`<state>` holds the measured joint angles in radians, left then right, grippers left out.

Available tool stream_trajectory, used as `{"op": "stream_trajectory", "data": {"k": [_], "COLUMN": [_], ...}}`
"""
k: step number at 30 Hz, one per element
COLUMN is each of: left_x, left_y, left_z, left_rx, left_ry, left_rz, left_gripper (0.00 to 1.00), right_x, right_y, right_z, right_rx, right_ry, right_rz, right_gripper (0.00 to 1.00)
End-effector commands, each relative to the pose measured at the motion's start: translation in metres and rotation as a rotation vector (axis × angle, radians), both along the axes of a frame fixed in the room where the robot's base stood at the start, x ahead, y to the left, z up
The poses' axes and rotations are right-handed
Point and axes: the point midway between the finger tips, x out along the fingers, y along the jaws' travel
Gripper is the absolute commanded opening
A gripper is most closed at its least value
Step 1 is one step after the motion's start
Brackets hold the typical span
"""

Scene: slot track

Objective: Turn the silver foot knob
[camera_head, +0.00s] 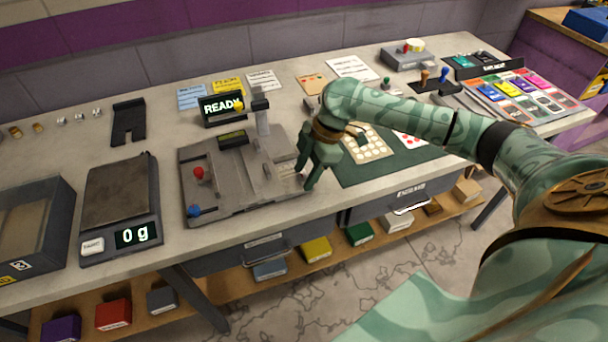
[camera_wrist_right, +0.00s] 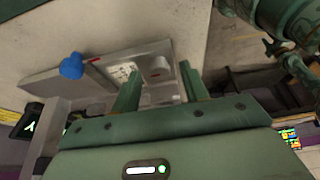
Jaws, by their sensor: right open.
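The grey slot-track fixture (camera_head: 225,199) sits on the bench in the head view, with a red knob (camera_head: 199,173) and a blue knob (camera_head: 194,211) at its left. My right gripper (camera_head: 307,178) is open, pointing down at the fixture's right end. In the right wrist view, a small silver-grey round piece (camera_wrist_right: 159,74), which looks like the foot knob, shows between the open fingers (camera_wrist_right: 159,69). I cannot tell whether the fingers touch it. The gripper hides that end of the fixture in the head view. My left gripper is not in view.
A scale (camera_head: 120,205) reading 0 g stands left of the fixture. A small READY display (camera_head: 222,108) stands behind it. A dark green mat (camera_head: 390,160) lies to the right, under my right arm. Drawers and a shelf with coloured boxes are below the bench front.

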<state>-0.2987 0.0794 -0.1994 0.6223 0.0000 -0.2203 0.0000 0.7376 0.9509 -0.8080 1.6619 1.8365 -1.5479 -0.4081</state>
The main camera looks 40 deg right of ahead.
Motion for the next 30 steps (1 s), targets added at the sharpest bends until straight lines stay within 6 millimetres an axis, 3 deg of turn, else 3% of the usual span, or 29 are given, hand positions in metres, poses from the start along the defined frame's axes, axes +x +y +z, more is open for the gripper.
{"op": "stream_trajectory", "data": {"k": [11,15,16,23,30], "left_x": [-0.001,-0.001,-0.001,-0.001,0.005], "left_y": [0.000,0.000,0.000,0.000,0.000], "left_z": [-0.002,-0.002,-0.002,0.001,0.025], "left_rx": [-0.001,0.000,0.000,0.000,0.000], "left_ry": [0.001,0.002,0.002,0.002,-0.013], "left_rz": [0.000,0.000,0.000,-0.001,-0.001], "left_gripper": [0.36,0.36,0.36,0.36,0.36], "right_x": [0.001,0.001,0.001,0.001,0.000], "right_y": [0.002,0.002,0.002,0.002,0.003], "right_z": [-0.006,-0.006,-0.006,-0.004,0.001], "right_rx": [0.000,0.000,0.000,0.000,0.002], "right_ry": [-0.002,-0.001,-0.001,-0.002,-0.001], "right_rz": [-0.001,0.000,0.000,-0.009,-0.089], "right_gripper": [0.44,0.05,0.00,0.00,0.00]}}
